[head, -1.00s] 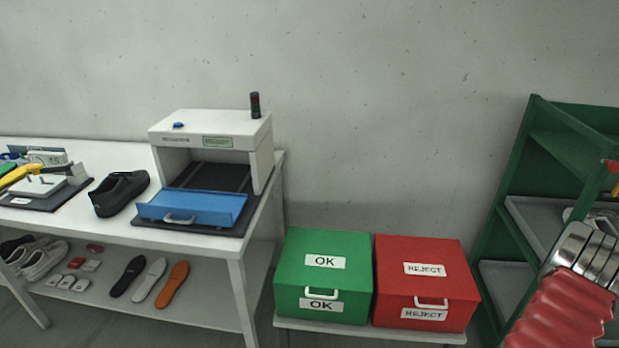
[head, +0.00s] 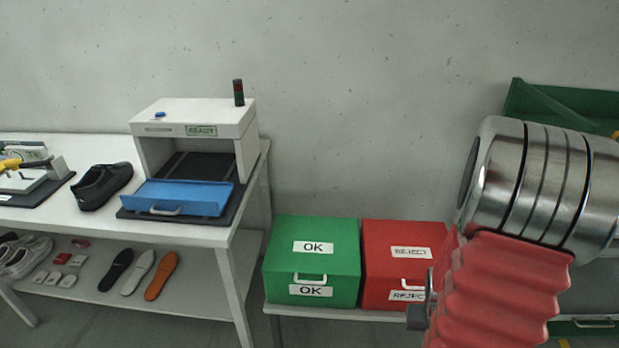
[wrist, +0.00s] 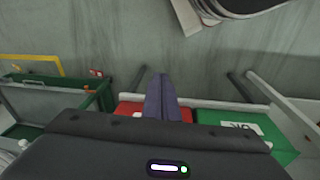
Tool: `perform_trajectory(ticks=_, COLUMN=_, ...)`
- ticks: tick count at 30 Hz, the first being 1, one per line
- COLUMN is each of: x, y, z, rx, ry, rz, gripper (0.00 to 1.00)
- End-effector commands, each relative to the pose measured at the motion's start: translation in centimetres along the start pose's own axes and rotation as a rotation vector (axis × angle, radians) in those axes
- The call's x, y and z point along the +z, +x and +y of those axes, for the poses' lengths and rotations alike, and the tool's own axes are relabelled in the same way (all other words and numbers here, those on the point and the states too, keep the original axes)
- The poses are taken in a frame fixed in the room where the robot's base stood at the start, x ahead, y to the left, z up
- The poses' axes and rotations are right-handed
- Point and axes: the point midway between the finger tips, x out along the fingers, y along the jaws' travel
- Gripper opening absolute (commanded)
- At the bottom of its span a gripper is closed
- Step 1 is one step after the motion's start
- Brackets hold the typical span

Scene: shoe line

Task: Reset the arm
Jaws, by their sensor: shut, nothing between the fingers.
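My gripper (wrist: 161,98) shows in the wrist view, its two dark fingers shut together with nothing between them. It points out over the red REJECT box (wrist: 128,108) and the green OK box (wrist: 232,123), apart from both as far as I can see. In the head view my arm, with red ribbed sleeve and metal rings, fills the right side; the gripper itself is not seen there. The arm hides part of the red REJECT box (head: 385,235) and the green rack.
The green OK box (head: 310,255) stands left of the red box on a low bench. A green rack (head: 560,105) stands at right.

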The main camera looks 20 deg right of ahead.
Motion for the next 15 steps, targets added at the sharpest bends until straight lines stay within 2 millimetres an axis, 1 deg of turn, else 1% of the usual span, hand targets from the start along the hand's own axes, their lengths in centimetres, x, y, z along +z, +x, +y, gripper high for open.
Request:
perform_trajectory(ticks=1, x=-0.2, y=-1.4, z=-0.8, rx=0.003, ry=-0.010, rz=-0.001, gripper=0.00)
perform_trajectory(ticks=8, x=0.1, y=-6.6, z=-4.2, rx=-0.001, ry=-0.040, rz=-0.023, gripper=0.00)
perform_trajectory(ticks=15, x=1.0, y=-11.9, z=-8.0, rx=-0.020, ry=-0.086, rz=-0.024, gripper=0.00)
